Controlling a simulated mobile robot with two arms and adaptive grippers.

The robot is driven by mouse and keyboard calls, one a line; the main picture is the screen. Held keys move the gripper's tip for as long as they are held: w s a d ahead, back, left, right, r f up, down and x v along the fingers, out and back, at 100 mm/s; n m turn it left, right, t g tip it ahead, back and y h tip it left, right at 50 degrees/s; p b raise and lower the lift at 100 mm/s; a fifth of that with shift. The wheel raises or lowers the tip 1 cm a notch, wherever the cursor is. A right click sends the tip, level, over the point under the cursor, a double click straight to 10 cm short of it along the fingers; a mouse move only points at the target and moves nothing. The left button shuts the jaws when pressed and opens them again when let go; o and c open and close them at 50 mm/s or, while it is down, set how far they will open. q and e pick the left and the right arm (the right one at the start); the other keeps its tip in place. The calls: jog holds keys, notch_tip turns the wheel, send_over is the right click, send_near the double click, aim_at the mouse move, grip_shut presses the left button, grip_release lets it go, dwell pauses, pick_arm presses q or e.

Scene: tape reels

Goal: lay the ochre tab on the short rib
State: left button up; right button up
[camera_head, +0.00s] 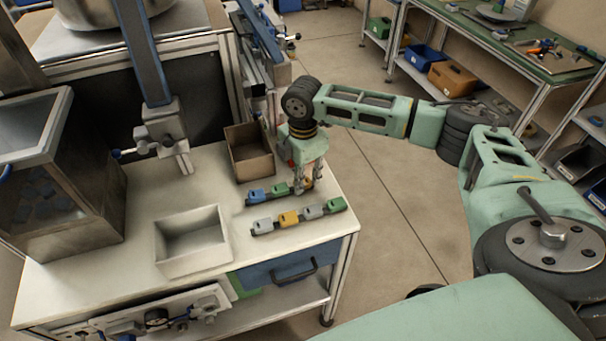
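The short rib (267,198) is a dark strip on the pale bench, farther back than the longer rib. It carries a blue tab (256,195) and a green tab (280,189). An ochre tab (308,184) shows at its right end, partly hidden by my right gripper (308,182). That gripper points down with its fingers around the ochre tab; whether they press on it is too small to tell. The longer rib (276,225) in front carries grey tabs, another ochre tab (289,218) and a green tab (336,204). My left gripper is not in view.
A white open box (192,240) stands left of the ribs, and a brown open box (249,152) stands behind them. A dark bin (60,175) fills the bench's left side. A metal fixture on a blue post (160,125) hangs over the back. Pale bench surface lies between the boxes.

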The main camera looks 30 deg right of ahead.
jog(key=o, duration=0.5)
jog(key=shift+c, duration=0.2)
notch_tip(320, 180, up, 12)
jog(key=b, duration=0.3)
jog(key=shift+r, duration=0.15)
jog(key=shift+s, duration=0.1)
